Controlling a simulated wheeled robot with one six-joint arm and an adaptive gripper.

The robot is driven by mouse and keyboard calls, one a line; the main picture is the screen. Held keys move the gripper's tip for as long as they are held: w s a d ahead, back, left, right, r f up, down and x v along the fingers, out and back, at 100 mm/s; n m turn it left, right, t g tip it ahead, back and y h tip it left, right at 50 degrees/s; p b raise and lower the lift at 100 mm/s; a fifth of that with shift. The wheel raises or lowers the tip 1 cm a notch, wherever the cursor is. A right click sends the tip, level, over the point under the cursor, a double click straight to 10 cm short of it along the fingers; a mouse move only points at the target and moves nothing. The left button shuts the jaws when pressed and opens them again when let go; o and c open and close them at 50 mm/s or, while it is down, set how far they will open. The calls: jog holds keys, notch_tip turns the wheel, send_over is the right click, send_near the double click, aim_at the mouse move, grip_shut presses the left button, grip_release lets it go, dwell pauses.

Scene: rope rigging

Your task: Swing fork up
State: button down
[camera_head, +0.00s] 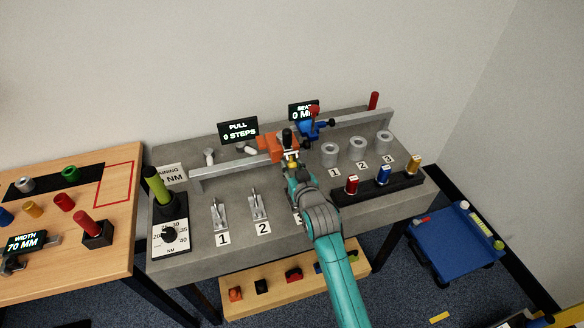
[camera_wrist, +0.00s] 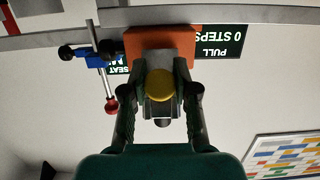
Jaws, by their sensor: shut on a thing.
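An orange block (camera_head: 265,146) sits on the grey rail at the back of the grey bench; it also shows in the wrist view (camera_wrist: 134,44). My gripper (camera_head: 291,158) is at the front of this block. In the wrist view my gripper (camera_wrist: 161,94) has its fingers on both sides of a grey piece with a yellow round end (camera_wrist: 160,85), and is shut on it. This piece lies right in front of the block. I cannot tell which part is the fork; my gripper and arm hide some of it.
A blue clamp (camera_head: 309,129) with a red knob stands on the rail, right of the block. Grey cylinders (camera_head: 357,149) and a dark rack (camera_head: 380,186) of coloured spools are at the right. The PULL sign (camera_head: 238,131) reads 0 STEPS. Metal clips (camera_head: 258,206) stand in front.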

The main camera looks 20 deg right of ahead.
jog(key=shift+w+r+g, duration=0.3)
jog(key=shift+r+g, duration=0.35)
jog(key=shift+g, duration=0.55)
jog(key=shift+w+r+g, duration=0.2)
jog(key=shift+r+g, duration=0.05)
jog(key=shift+g, duration=0.55)
jog(key=c, duration=0.9)
grip_release()
jog(key=v, duration=1.2)
jog(key=shift+w+r, duration=0.1)
jog(key=shift+r, duration=0.05)
jog(key=shift+o, duration=0.2)
